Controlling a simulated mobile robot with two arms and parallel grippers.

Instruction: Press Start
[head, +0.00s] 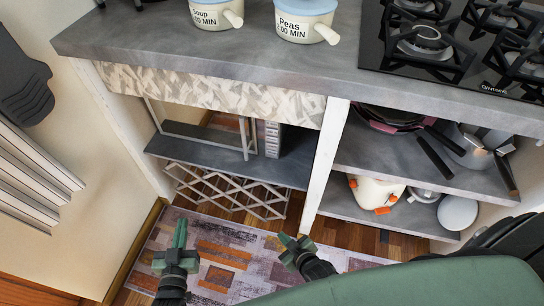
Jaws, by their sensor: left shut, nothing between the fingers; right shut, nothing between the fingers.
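A grey-framed appliance (272,138) sits on the dark upper shelf in the left bay, under the patterned panel. It looks like a microwave, with a pale strip of small markings at its right side. No Start label can be read at this size, and its top is hidden by the panel. My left gripper (179,238) is shut and empty, low in front of the left bay, over the rug. My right gripper (294,244) is shut and empty, to the right of it, near the white post's foot. Both are apart from the appliance.
Pots labelled Soup (210,16) and Peas (297,22) stand on the grey counter (190,58) above, beside a gas hob (445,45). Pans (375,118) and a cream appliance (372,192) fill the right shelves. A lattice rack (225,190) is below the left shelf.

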